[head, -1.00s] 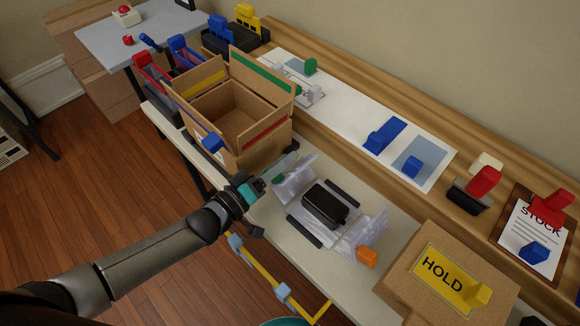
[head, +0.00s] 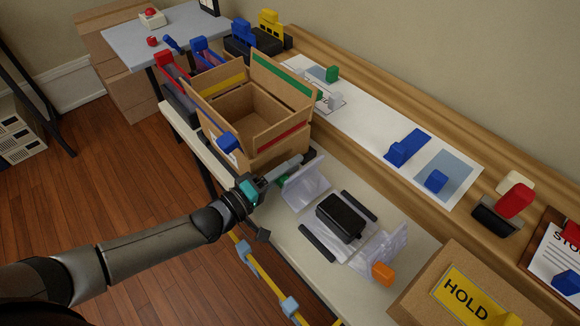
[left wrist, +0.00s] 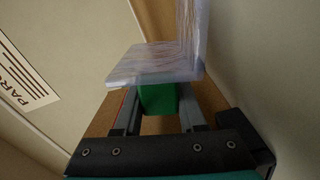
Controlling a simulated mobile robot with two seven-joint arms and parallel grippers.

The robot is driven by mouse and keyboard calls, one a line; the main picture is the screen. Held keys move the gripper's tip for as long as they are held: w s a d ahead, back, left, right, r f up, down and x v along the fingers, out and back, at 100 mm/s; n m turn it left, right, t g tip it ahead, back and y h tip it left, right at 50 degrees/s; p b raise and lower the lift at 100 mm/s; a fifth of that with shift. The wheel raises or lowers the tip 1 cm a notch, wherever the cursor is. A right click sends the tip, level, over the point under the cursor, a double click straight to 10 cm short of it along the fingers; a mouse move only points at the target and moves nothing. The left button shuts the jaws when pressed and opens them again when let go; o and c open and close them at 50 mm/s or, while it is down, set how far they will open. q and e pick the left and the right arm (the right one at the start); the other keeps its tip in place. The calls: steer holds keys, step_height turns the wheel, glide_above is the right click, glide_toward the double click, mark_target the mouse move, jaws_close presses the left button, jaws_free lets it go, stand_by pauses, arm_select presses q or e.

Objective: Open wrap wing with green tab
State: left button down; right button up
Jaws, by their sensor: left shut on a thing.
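A clear wrap wing (head: 308,186) stands tilted up at the left side of a black handheld (head: 341,216). Its green tab (left wrist: 158,98) sits between the fingers of my left gripper (head: 286,173) in the left wrist view. The gripper is shut on the tab, which is mostly hidden behind the fingers in the head view. The clear wing (left wrist: 155,62) also fills the upper middle of the left wrist view. A second clear wing (head: 384,244) with an orange tab (head: 383,274) stands raised right of the handheld. My right gripper is not in view.
An open cardboard box (head: 290,148) stands close behind my left gripper. Dark strips (head: 317,243) flank the handheld on the pale bench. A box with a yellow HOLD label (head: 466,297) is at the lower right. A white sheet with blue blocks (head: 450,168) lies behind.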

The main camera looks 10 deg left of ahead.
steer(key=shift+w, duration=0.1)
arm_select(q)
steer(key=c, duration=0.8)
jaws_free()
steer(key=shift+c, duration=0.2)
steer(key=o, duration=0.4)
steer(key=shift+c, duration=0.2)
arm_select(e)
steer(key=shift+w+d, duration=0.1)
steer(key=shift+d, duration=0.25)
arm_select(q)
steer(key=p+v, duration=0.2)
steer(key=v, duration=1.3)
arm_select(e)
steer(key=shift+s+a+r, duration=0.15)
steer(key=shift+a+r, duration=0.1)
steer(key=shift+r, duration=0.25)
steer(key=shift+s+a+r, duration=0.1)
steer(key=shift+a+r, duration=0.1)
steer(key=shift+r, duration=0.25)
arm_select(q)
steer(key=shift+s, duration=0.1)
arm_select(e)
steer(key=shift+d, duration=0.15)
